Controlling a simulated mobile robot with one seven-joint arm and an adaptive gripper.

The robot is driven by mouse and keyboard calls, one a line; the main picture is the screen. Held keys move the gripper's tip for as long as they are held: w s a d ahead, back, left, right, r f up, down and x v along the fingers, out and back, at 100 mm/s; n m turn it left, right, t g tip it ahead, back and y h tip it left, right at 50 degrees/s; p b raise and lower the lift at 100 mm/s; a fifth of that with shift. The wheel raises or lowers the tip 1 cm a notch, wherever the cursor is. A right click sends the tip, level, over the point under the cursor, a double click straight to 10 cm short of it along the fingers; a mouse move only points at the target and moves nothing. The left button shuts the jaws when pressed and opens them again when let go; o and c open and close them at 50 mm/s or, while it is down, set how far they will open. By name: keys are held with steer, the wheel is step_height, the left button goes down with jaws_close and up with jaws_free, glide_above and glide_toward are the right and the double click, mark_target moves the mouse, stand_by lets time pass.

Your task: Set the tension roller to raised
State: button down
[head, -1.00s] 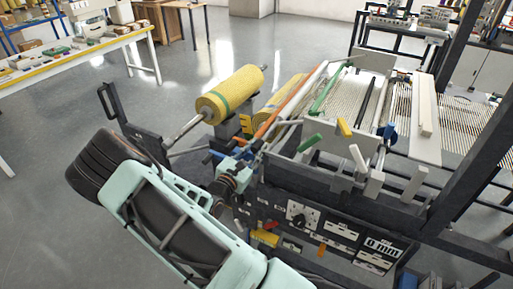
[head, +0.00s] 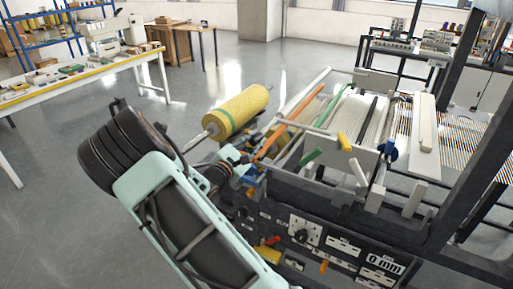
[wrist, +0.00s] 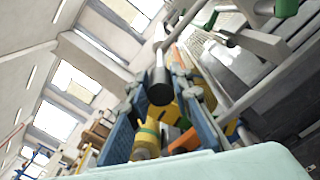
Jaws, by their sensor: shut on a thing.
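In the head view my gripper (head: 243,170) is at the near left corner of the laminating machine, below the yellow roll. In the wrist view its blue fingers (wrist: 165,118) are around a black cylindrical grip (wrist: 160,86) on a thin grey rod; they are shut on it. In the head view my gripper hides this grip. A pale bar (head: 300,126) crosses above the machine's left end and may be the tension roller; I cannot tell whether it joins the grip. No marking for raised is readable.
A yellow roll (head: 238,109) lies on a spindle behind my gripper. Green (head: 311,156), yellow (head: 344,142) and white (head: 358,171) handles stand to the right. The front panel (head: 340,245) has a dial and a "0 mm" display. Open floor lies to the left.

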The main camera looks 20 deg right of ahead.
steer(key=shift+w+r, duration=0.15)
steer(key=shift+r, duration=0.15)
steer(key=c, duration=1.8)
jaws_free()
steer(key=shift+f, duration=0.1)
steer(key=shift+c, duration=0.2)
steer(key=shift+o, duration=0.5)
steer(key=shift+f, duration=0.15)
steer(key=v, duration=1.2)
